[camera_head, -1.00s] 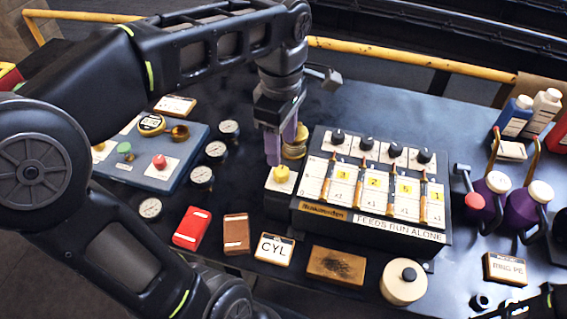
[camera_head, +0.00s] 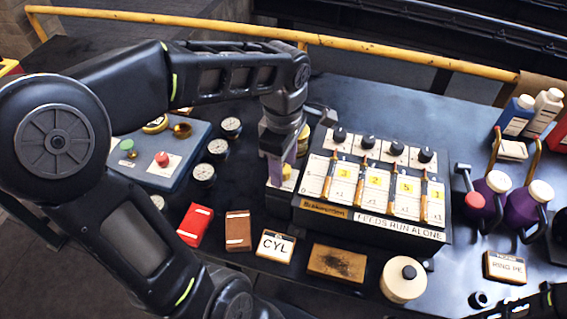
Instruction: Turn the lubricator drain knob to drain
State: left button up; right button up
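The lubricator (camera_head: 372,205) is a black box with several upright sight glasses and black knobs on top, labelled "FEEDS RUN ALONE" on its front.
A blue panel (camera_head: 188,165) with green and red buttons and several gauges stand left. A red box (camera_head: 195,225), a brown box (camera_head: 238,231) and the CYL plate (camera_head: 274,246) lie in front. Purple oil cans (camera_head: 487,198) stand right. A yellow rail (camera_head: 400,52) runs behind.

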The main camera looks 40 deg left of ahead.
pick_arm(q)
grip_shut()
dwell(0.3)
jog(key=shift+m, duration=0.4)
jog(key=m+b, duration=0.1)
jog(key=m, duration=0.2)
jog(key=shift+m, duration=0.3)
jog(key=m, duration=0.4)
jog(key=shift+m+b, duration=0.3)
jog(key=m, duration=0.4)
jog(key=shift+m, duration=2.5)
